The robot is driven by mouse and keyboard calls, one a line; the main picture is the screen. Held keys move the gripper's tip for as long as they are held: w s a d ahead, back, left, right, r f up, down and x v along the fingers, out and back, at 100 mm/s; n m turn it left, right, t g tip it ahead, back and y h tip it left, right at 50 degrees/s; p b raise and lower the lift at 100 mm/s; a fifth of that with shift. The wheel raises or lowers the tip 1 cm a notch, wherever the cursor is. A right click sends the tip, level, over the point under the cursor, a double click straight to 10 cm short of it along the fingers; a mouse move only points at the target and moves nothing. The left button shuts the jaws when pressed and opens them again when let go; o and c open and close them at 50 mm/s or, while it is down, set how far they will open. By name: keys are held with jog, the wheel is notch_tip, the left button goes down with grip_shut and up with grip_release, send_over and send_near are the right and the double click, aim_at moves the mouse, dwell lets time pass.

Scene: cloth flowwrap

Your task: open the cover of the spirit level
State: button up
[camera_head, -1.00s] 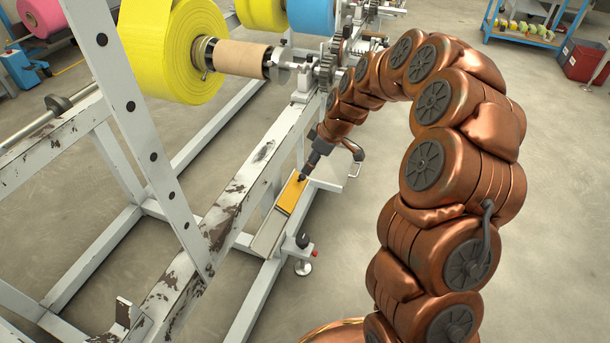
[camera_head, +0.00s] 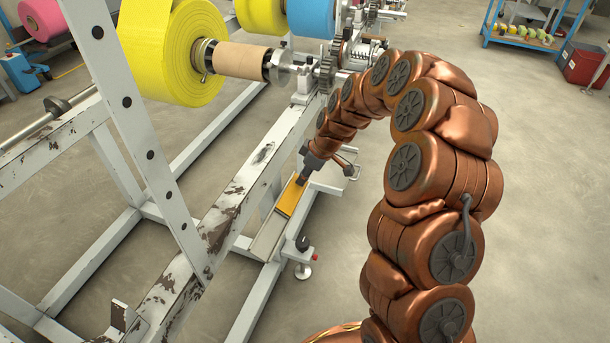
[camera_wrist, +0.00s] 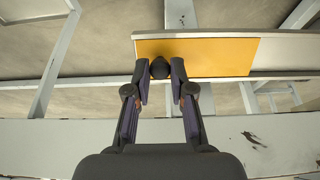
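The spirit level's orange cover (camera_head: 290,197) is a flat panel on a pale bar that lies along the machine frame. The orange cover (camera_wrist: 215,56) fills the upper right of the wrist view and looks closed. A small black knob (camera_wrist: 159,68) stands near its left end. My gripper (camera_wrist: 160,75) has one finger on each side of the knob, with no clear gap between finger and knob. In the head view my gripper (camera_head: 303,178) is at the cover's far end and hides the knob.
A worn white frame beam (camera_head: 215,235) runs beside the bar on the left. A clamp with a dark knob (camera_head: 303,245) stands at the bar's near end. Yellow and blue film rolls and a cardboard core (camera_head: 243,57) are above and behind. Floor to the right is open.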

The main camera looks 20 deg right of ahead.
grip_shut()
jog(key=shift+s, duration=0.1)
jog(key=p, duration=0.1)
send_near(288, 206)
jog(key=a+f, duration=0.2)
jog(key=s+a+f, duration=0.1)
jog(key=f, duration=0.2)
jog(key=shift+a, duration=0.4)
jog(key=o, duration=0.6)
grip_release()
jog(key=shift+d+r, duration=0.1)
jog(key=v, duration=1.1)
jog(key=shift+r, duration=0.45)
